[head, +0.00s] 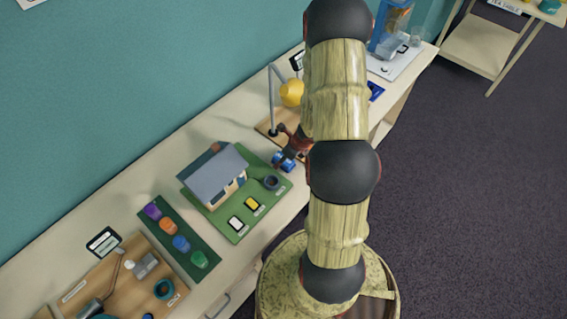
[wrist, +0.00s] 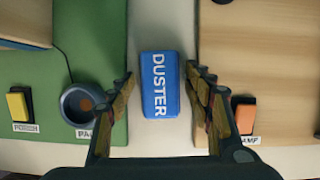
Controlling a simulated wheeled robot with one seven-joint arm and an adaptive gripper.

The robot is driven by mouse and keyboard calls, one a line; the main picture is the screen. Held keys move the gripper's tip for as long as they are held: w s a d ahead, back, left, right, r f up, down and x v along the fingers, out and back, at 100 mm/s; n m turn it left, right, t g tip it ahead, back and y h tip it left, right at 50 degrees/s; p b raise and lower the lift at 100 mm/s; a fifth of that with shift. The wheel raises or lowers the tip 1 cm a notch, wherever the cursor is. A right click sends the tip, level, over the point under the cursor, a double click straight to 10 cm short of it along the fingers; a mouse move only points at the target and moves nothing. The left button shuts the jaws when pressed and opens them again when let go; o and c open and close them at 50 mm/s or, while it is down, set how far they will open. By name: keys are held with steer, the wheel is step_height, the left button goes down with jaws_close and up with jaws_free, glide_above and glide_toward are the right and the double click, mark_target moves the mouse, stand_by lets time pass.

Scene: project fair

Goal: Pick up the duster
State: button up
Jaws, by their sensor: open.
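The duster (wrist: 158,90) is a blue block with white lettering in the wrist view. It lies on the pale tabletop (wrist: 148,22) between a green board and a wooden board. My gripper (wrist: 162,76) is open and empty, with one finger on each side of the duster and a gap on both sides. In the head view my gripper (head: 290,145) is partly hidden by my arm, and the duster shows as a small blue patch (head: 284,161) just below it.
A green board (head: 236,234) with a model house (head: 216,175) and a grey cup (head: 271,183) is left of the duster. A yellow lamp (head: 291,92) stands behind.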

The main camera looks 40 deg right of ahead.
steer(key=shift+f, duration=0.1)
steer(key=shift+c, duration=1.2)
steer(key=c, duration=0.7)
